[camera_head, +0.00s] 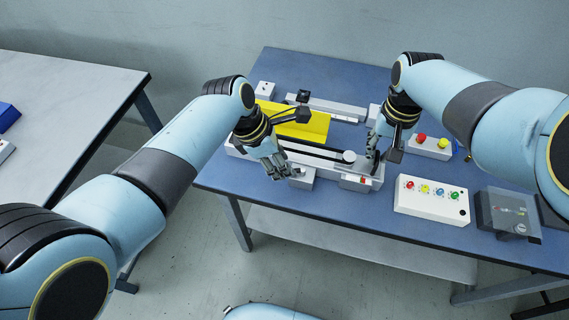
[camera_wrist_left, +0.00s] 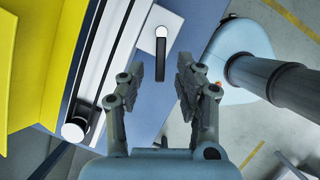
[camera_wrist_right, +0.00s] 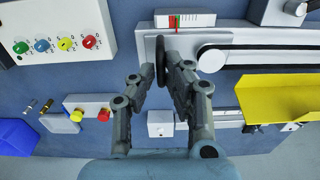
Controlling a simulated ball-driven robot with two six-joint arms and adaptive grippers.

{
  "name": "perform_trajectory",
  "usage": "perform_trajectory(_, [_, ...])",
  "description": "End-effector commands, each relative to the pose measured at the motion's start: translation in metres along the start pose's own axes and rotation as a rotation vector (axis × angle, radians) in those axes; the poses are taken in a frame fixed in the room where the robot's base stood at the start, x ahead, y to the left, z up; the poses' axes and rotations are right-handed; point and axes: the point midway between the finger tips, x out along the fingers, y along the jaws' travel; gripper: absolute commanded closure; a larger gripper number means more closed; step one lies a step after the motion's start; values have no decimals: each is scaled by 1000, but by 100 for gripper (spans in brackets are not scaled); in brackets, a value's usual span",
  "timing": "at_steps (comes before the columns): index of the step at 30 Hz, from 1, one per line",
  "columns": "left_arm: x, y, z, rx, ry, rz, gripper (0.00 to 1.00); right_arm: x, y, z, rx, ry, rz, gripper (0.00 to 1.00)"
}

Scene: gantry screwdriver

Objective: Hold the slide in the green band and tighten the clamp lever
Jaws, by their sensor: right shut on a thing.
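The light-grey rail unit (camera_head: 330,160) has a dark belt and a round white end pulley (camera_wrist_right: 212,59). My right gripper (camera_wrist_right: 169,65) is shut on a dark round handle (camera_wrist_right: 161,50) at the rail's end. A small scale plate (camera_wrist_right: 198,19) beside it has red and green marks; I cannot tell whether the slide is in the green band. In the left wrist view the clamp lever (camera_wrist_left: 161,58) is a black bar with a white round end on a pale block (camera_wrist_left: 150,38).
A yellow angled plate (camera_head: 312,127) lies behind the rail. The blue table's (camera_head: 330,212) front edge is close to the left gripper.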

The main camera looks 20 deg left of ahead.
Motion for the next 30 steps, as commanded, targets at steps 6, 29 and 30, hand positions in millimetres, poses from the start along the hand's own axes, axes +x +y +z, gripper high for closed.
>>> perform_trajectory(6, [18,0,0,0,0,1,65,2,7,2,2,-5,12,100])
perform_trajectory(29, [20,0,0,0,1,2,100,2,7,2,2,-5,12,100])
perform_trajectory(30, [20,1,0,4,1,1,100,2,7,2,2,-5,12,100])
